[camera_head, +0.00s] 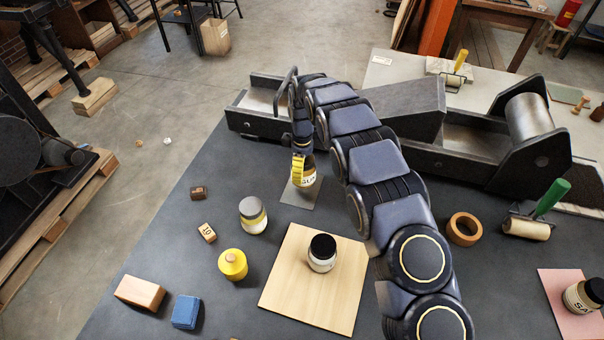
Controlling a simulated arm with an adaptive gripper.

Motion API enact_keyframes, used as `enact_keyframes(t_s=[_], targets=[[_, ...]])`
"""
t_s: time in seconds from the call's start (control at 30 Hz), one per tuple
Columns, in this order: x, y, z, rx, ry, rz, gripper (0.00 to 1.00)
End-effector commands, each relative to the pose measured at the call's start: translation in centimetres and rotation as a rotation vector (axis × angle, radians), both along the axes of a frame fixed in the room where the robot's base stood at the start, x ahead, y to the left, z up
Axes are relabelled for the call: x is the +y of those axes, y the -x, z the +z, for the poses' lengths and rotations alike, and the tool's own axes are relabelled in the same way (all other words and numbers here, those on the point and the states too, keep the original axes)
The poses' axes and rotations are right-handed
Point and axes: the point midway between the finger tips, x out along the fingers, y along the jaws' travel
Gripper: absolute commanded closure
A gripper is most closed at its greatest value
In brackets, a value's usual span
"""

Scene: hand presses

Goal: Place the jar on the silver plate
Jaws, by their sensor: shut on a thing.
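My gripper (302,152) is shut on a jar (307,182) with a pale label with dark lettering; the fingers and a yellow band cover its upper part. The jar looks upright. A small flat grey square, the silver plate (291,201), lies on the dark table directly under or just behind the jar in this view. The jar overlaps the plate's upper part, and I cannot tell whether its base touches the plate.
A black-lidded jar (322,252) stands on a wooden board (293,291). A metal press (470,135) lies behind. Another jar (583,295) is on a pink plate (562,280) at right.

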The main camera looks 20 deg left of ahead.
Motion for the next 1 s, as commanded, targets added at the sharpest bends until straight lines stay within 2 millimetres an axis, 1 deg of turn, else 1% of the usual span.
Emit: enact_keyframes(t_s=[0.13,0.2,0.3,0.7,0.73,0.77,0.8,1.0], targets=[[0.3,-0.6,-0.8,-0.003,-0.001,0.0,0.69],[0.3,-0.5,-2.1,0.001,0.001,0.001,0.69],[0.3,-0.6,-3.4,-0.002,-0.001,-0.001,0.69],[0.3,-0.6,-4.0,-0.004,-0.001,-0.001,0.69],[0.3,-0.6,-4.0,-0.004,-0.001,-0.001,0.23],[0.3,-0.6,-4.0,-0.004,-0.001,-0.001,0.1],[0.3,-0.6,-3.9,-0.004,-0.001,-0.001,0.03],[0.3,-0.6,-4.0,-0.003,-0.001,-0.001,0.03]])
